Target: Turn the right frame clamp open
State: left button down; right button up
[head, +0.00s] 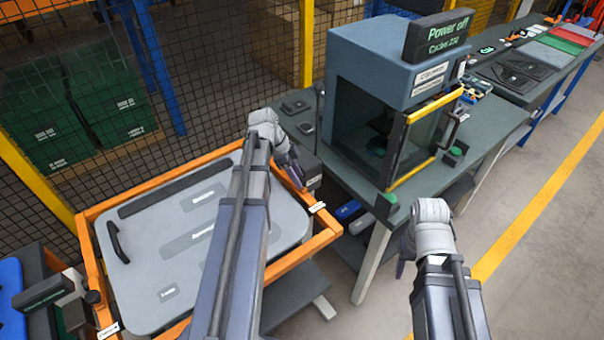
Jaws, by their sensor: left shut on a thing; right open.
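A grey door panel (180,285) with a black handle lies in an orange frame (88,250) at the left. The right frame clamp (311,168), a dark grey block, stands at the frame's right side, partly hidden by my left wrist. My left gripper (296,172) reaches over the panel and is shut at this clamp, seemingly on its handle; the fingertips are mostly covered. My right gripper (402,266) is open in front of the bench, largely hidden behind its own wrist, apart from the clamp.
Another clamp (45,291) with a black knob sits at the frame's left corner. A blue-grey machine (385,50) with a yellow-edged door and a "Power off" sign stands on the workbench (300,125). Mesh fencing runs behind. Floor is free at the right.

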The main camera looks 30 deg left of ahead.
dwell(0.3)
pick_arm(q)
jog(key=shift+c, duration=2.1)
grip_release()
